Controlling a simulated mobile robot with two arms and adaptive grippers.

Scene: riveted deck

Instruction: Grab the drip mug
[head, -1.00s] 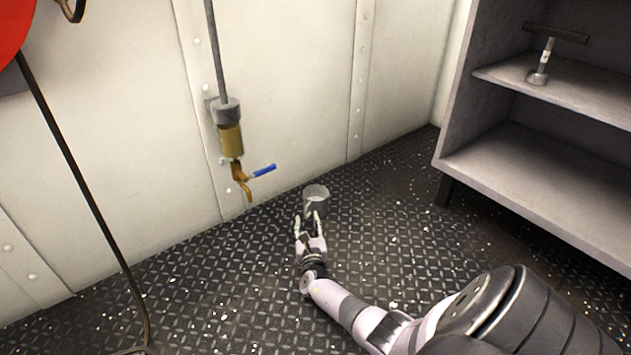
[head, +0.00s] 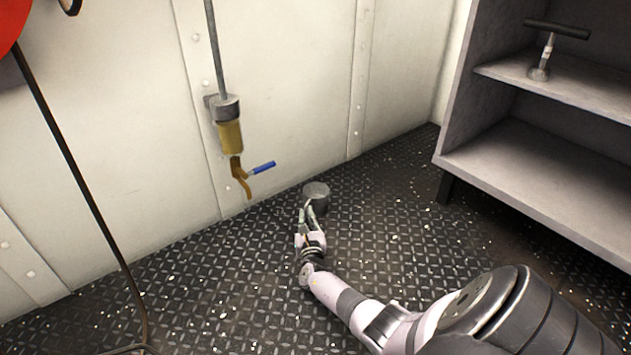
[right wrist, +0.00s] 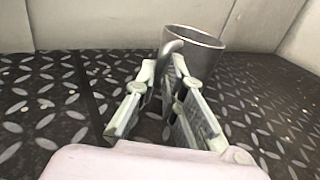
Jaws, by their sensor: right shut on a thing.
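The drip mug (head: 316,190) is a small grey metal cup near the foot of the wall, right of the drain tap. In the right wrist view the mug (right wrist: 207,47) has its open rim at the top and its handle toward me. My right gripper (head: 309,209) is at the near side of the mug. In the right wrist view its fingers (right wrist: 168,72) are closed on the handle, with the handle's upper curve showing between the tips. Whether the mug touches the floor is unclear. My left gripper is out of view.
A brass filter with a tap and blue lever (head: 262,168) hangs on the wall above left of the mug. A grey shelf (head: 535,185) with a T-handled tool (head: 540,72) stands at right. A dark hose (head: 85,195) runs down at left. The floor around the mug is clear.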

